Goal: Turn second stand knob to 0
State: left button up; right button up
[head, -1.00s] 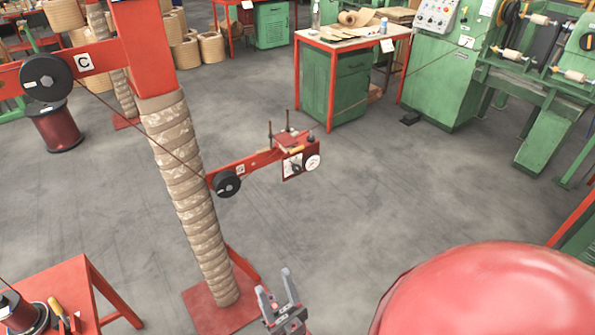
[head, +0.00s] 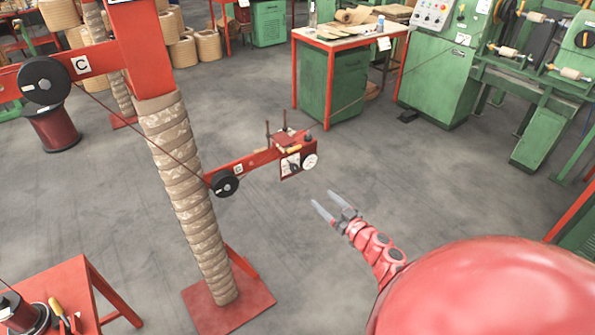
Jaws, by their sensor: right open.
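A stand with a paper-wrapped column (head: 190,185) stands on a red base plate. Its lower red arm (head: 257,160) reaches right and ends in a red box (head: 300,174). The front of this box carries a square white dial panel (head: 290,165) with a dark pointer. Beside it is a round white knob-like disc (head: 310,161); its marks are too small to read. My right gripper (head: 323,199) is open and empty, right of and below the box in the picture, its fingers pointing up and left, apart from it. My left gripper is out of view.
A black pulley (head: 225,184) with a thread sits on the lower arm, and a larger black wheel (head: 45,80) at upper left. A red table (head: 60,292) stands at lower left. A workbench (head: 345,38) and green machine (head: 440,75) are behind. Grey floor around the box is clear.

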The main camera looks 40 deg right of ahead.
jog(key=d, duration=0.2)
jog(key=b, duration=0.1)
send_near(296, 170)
jog(key=w+b, duration=0.3)
jog(key=w, duration=0.4)
jog(key=shift+w+b, duration=0.35)
jog(key=shift+b, duration=0.05)
jog(key=shift+w+a+b, duration=0.1)
jog(key=shift+w+b, duration=0.3)
jog(key=shift+w, duration=0.15)
jog(key=shift+w+r, duration=0.1)
jog(key=shift+w, duration=0.1)
grip_shut()
